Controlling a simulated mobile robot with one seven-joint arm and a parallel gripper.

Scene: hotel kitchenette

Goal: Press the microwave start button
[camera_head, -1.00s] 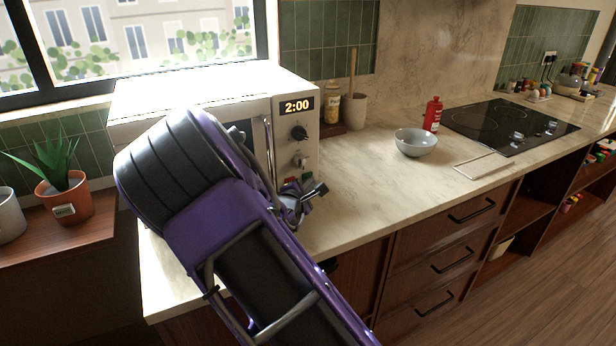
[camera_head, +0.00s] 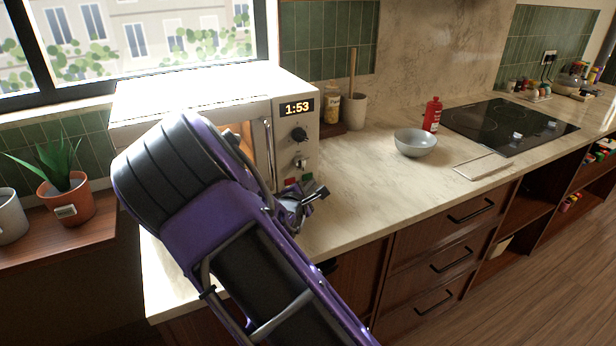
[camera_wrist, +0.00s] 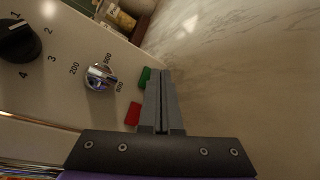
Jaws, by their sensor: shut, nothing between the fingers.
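The white microwave (camera_head: 215,88) stands on the counter. Its display (camera_head: 298,107) reads 1:53, and a warm light shows behind its door. A green button (camera_head: 307,177) and a red button (camera_head: 290,182) sit low on its panel. In the wrist view the green button (camera_wrist: 145,76) is partly hidden behind my fingers, and the red button (camera_wrist: 132,114) is left of them. My gripper (camera_wrist: 160,78) is shut and empty, with its fingertips beside the green button. I cannot tell whether they touch it. In the head view my gripper (camera_head: 318,192) is just in front of the panel.
Above the buttons are a black dial (camera_head: 299,135) and a chrome knob (camera_head: 301,163). A metal door handle (camera_head: 268,152) is to the left. A grey bowl (camera_head: 415,142) and a red bottle (camera_head: 432,114) stand farther right. The counter between is clear.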

